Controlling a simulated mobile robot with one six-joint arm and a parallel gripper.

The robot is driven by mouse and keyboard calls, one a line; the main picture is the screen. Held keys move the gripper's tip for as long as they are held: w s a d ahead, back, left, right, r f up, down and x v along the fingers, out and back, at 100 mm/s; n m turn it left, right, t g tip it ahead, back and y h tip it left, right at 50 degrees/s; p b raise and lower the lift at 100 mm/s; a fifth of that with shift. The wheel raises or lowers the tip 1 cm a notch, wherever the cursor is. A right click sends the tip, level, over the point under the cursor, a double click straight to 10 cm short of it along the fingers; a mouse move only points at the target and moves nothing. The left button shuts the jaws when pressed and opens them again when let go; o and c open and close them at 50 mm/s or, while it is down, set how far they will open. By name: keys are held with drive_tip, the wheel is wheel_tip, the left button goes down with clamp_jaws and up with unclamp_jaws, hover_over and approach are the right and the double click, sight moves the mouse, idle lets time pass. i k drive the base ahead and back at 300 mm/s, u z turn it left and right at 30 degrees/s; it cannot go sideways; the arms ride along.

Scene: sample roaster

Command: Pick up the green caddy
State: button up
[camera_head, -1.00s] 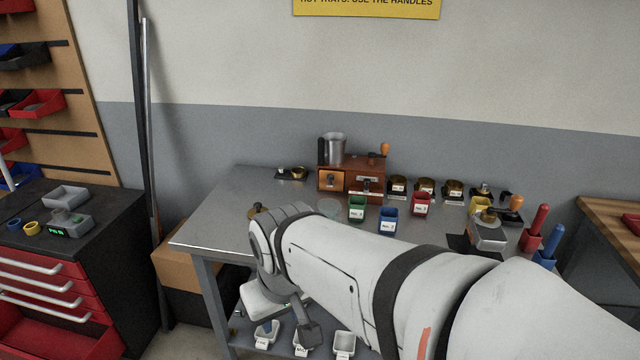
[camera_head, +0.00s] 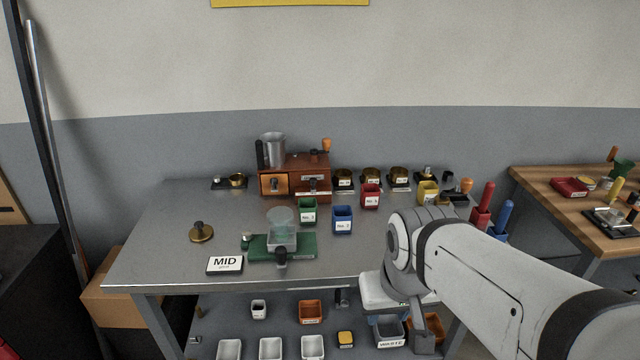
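The green caddy (camera_head: 307,211) stands upright on the grey metal table, just in front of the wooden grinder box. It has a white label that seems to read No. 1. A blue caddy (camera_head: 342,220) stands close to its right, and a red caddy (camera_head: 370,196) and a yellow caddy (camera_head: 428,193) stand farther right. My gripper (camera_head: 424,338) hangs low at the table's front edge, to the right of and nearer than the green caddy, and apart from it. My arm partly hides it, and its fingers do not show clearly.
A green-based device with a clear cup (camera_head: 283,245) and a MID card (camera_head: 225,265) sit in front of the caddy. The wooden box (camera_head: 294,178) is behind it. Red (camera_head: 482,208) and blue (camera_head: 501,218) handles stand at the right. Trays fill the lower shelf.

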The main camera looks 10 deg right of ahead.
sight(308, 211)
drive_tip(key=i, duration=1)
drive_tip(key=z, duration=0.05)
